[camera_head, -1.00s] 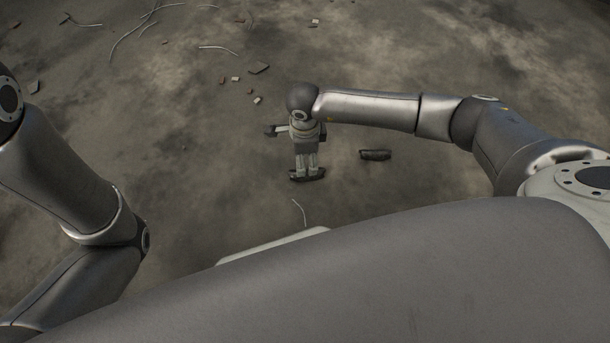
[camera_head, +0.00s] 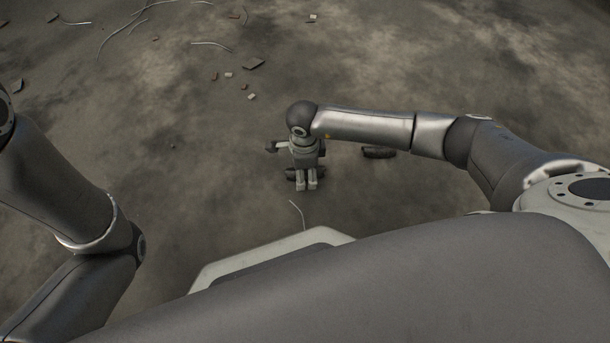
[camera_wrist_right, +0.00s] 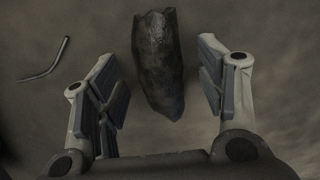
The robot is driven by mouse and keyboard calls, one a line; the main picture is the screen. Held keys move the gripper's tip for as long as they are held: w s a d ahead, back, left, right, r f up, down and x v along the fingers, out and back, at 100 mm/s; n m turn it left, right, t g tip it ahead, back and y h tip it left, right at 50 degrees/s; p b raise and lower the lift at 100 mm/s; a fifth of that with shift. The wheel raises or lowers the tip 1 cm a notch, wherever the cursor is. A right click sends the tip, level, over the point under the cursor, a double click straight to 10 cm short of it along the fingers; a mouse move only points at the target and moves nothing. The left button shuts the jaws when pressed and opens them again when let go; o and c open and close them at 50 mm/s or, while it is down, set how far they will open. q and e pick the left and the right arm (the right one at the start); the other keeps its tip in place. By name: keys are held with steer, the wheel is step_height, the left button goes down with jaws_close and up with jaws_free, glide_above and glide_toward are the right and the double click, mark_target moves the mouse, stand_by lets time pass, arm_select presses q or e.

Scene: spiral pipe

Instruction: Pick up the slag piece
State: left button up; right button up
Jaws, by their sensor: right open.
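A dark, elongated slag piece (camera_head: 292,174) lies on the ground, partly hidden behind my right gripper (camera_head: 307,184) in the head view. In the right wrist view the slag piece (camera_wrist_right: 158,65) shows as a rough dark lump, lengthwise between the two fingers of my right gripper (camera_wrist_right: 165,75). There is a gap on each side, and neither finger touches it in this view. The gripper is open and empty, pointing down. I cannot tell its exact height above the piece. My left gripper is out of the frame; only left arm links show.
Another dark piece (camera_head: 378,152) lies to the right, under my right forearm. A thin bent wire (camera_head: 297,213) lies in front of the gripper and also shows in the wrist view (camera_wrist_right: 45,62). Small debris (camera_head: 253,63) is scattered farther back. The ground left of the gripper is mostly clear.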

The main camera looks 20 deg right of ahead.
steer(key=c, duration=1.1)
steer(key=shift+r, duration=0.2)
steer(key=shift+c, duration=0.2)
